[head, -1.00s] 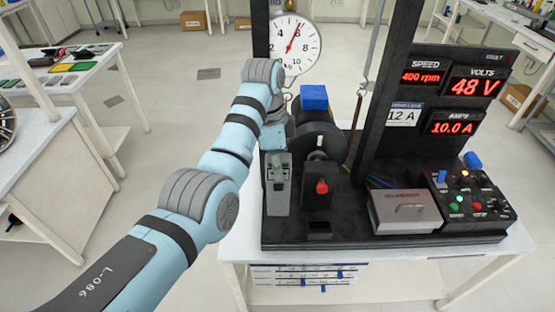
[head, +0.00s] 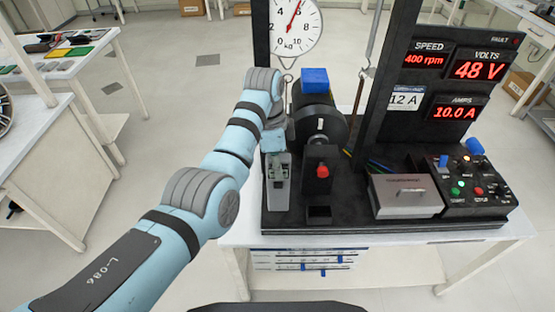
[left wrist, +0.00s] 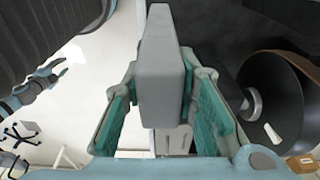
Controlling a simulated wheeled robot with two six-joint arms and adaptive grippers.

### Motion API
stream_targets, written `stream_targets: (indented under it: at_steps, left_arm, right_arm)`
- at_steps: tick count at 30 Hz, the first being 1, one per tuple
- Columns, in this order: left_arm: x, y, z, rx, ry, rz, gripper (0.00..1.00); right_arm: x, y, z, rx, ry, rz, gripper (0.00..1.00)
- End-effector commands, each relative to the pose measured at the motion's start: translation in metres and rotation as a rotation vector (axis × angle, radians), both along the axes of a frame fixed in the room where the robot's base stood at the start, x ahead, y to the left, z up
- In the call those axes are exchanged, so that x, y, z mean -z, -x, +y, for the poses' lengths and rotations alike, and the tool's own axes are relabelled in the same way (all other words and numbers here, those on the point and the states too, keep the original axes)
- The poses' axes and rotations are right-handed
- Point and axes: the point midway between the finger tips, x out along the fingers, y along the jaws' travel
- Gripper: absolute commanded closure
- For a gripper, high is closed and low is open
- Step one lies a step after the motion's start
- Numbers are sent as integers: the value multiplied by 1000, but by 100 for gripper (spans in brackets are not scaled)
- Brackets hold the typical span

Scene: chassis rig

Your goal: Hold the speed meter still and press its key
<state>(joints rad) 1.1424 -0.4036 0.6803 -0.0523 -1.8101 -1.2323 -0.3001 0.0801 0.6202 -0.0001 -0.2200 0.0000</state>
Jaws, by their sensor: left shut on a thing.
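The speed meter appears to be the grey block (left wrist: 160,75) in the left wrist view, standing between the teal finger pads. My left gripper (left wrist: 165,110) is shut on it, one pad on each side. In the head view my left gripper (head: 273,142) is just above a grey upright piece (head: 279,188) at the left of the black rig. I cannot tell there where meter and upright part; its key is not clear to see. My right gripper (left wrist: 50,76) shows small at the left of the left wrist view, with its fingers apart and empty. It is outside the head view.
Beside the meter are a black drum (head: 320,127) and a black block with a red knob (head: 322,171). A dial scale (head: 294,27) hangs behind. A grey box (head: 405,196), a control box (head: 470,185) and lit displays (head: 478,69) are at right.

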Motion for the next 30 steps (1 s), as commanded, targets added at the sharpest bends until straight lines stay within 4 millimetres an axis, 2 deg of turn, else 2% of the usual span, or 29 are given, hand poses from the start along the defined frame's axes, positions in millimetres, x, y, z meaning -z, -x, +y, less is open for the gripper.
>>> stream_targets:
  at_steps: [30]
  left_arm:
    - [62, 0, 0, 0, 0, 1, 100]
  right_arm:
    - [26, 0, 0, 0, 0, 0, 65]
